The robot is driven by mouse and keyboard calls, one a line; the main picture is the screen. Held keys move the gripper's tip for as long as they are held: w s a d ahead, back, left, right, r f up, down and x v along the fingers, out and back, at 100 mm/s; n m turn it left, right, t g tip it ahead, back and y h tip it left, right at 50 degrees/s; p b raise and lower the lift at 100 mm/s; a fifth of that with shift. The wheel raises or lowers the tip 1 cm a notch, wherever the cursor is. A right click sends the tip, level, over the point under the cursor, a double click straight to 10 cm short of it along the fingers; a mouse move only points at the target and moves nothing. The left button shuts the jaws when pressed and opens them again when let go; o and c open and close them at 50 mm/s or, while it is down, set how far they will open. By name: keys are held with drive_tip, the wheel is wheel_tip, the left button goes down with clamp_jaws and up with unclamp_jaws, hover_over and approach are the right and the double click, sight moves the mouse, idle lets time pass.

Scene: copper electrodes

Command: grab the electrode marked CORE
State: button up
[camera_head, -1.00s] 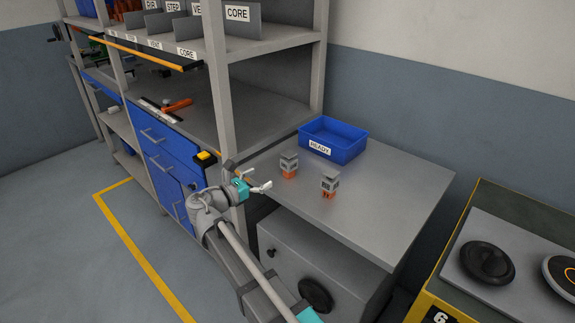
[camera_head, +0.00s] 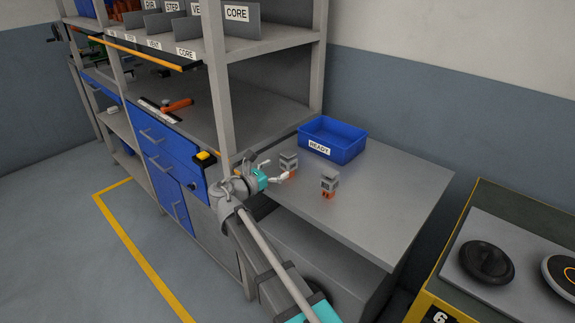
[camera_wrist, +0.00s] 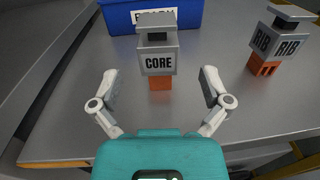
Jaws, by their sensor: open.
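The CORE electrode (camera_wrist: 158,62) has a grey holder with a black CORE label above an orange copper block. It stands upright on the grey table, and in the head view (camera_head: 288,163) it is the left one of two. My gripper (camera_wrist: 160,92) is open in the wrist view, with its fingers spread left and right, and the electrode is centred just beyond the fingertips. It does not look touched. In the head view my gripper (camera_head: 277,171) is low at the table's left edge, beside this electrode and partly in front of it.
The RIB electrode (camera_wrist: 278,42) stands to the right, also in the head view (camera_head: 329,185). A blue READY bin (camera_head: 345,152) sits behind on the table (camera_head: 390,200). A shelf post (camera_head: 219,100) rises left of my gripper. The table's right part is clear.

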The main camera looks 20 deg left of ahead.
sight(286, 158)
drive_tip(key=shift+x, duration=2.5)
clamp_jaws()
drive_tip(key=shift+r, duration=0.15)
drive_tip(key=shift+r+p, duration=0.95)
drive_tip(key=shift+p, duration=0.15)
drive_tip(key=s+r+p, duration=1)
drive_tip(key=s, duration=0.4)
drive_tip(key=shift+a+r+p, duration=0.4)
